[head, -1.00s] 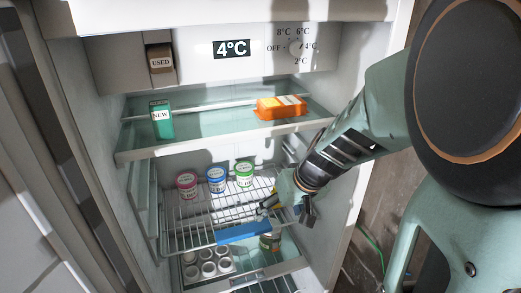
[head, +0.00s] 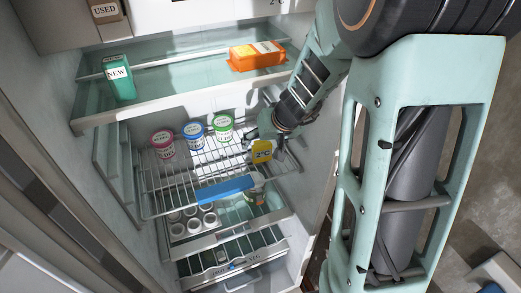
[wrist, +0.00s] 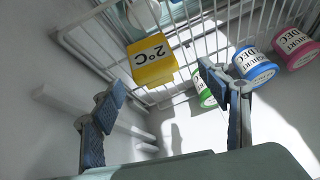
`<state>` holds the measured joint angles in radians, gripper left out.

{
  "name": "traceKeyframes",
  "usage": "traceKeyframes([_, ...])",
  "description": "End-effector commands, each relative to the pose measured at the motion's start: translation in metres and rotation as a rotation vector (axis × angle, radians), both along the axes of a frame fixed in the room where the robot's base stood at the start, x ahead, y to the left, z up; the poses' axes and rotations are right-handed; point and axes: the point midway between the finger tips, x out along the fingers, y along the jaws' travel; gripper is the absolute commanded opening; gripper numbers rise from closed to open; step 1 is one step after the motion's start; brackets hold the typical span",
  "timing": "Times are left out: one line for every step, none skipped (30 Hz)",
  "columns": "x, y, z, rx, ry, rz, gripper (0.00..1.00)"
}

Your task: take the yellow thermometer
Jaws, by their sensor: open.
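The yellow thermometer (head: 262,152), a small block marked 2°C, is at the right part of the wire shelf in the fridge. In the wrist view the thermometer (wrist: 152,62) shows ahead of my fingers, in the upper middle against the wire rack. My gripper (head: 272,143) is beside the thermometer at the right side of the shelf. In the wrist view my gripper (wrist: 165,105) is open, its two blue-padded fingers wide apart with nothing between the pads. The thermometer appears apart from both fingers.
Pink (head: 162,144), blue (head: 194,134) and green (head: 223,127) yogurt pots stand on the wire shelf (head: 160,190). A blue strip (head: 227,190) is at its front. A glass shelf (head: 170,82) above holds a NEW box (head: 119,78) and an orange pack (head: 257,55).

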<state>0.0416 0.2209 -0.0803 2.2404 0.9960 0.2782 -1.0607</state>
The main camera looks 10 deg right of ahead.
Motion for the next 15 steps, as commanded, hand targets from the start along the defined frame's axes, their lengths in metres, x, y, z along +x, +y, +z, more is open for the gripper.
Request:
traceKeyframes([0.002,0.000,-0.004,0.000,0.001,0.000,0.69])
traceKeyframes([0.003,0.000,-0.007,0.000,0.001,0.000,0.69])
traceKeyframes([0.005,-0.001,-0.012,0.000,0.003,0.000,0.69])
traceKeyframes([0.007,-0.001,-0.016,0.002,0.004,-0.001,0.69])
traceKeyframes([0.009,-0.002,-0.020,0.001,0.004,0.000,0.69])
traceKeyframes([0.011,-0.002,-0.025,0.002,0.004,-0.001,0.69])
traceKeyframes([0.013,-0.003,-0.028,0.001,0.004,-0.002,0.69])
traceKeyframes([0.015,-0.003,-0.032,0.000,0.003,0.000,0.69])
traceKeyframes([0.018,-0.001,-0.036,0.001,0.002,0.000,0.69])
traceKeyframes([0.020,-0.001,-0.038,0.000,0.002,0.002,0.69])
traceKeyframes([0.021,0.000,-0.040,0.001,0.002,0.001,0.69])
traceKeyframes([0.023,0.001,-0.043,0.000,0.002,0.002,0.69])
traceKeyframes([0.023,0.001,-0.044,0.000,0.002,0.002,0.69])
traceKeyframes([0.024,0.001,-0.044,0.001,0.002,0.001,0.69])
traceKeyframes([0.025,0.001,-0.045,0.001,0.001,0.001,0.69])
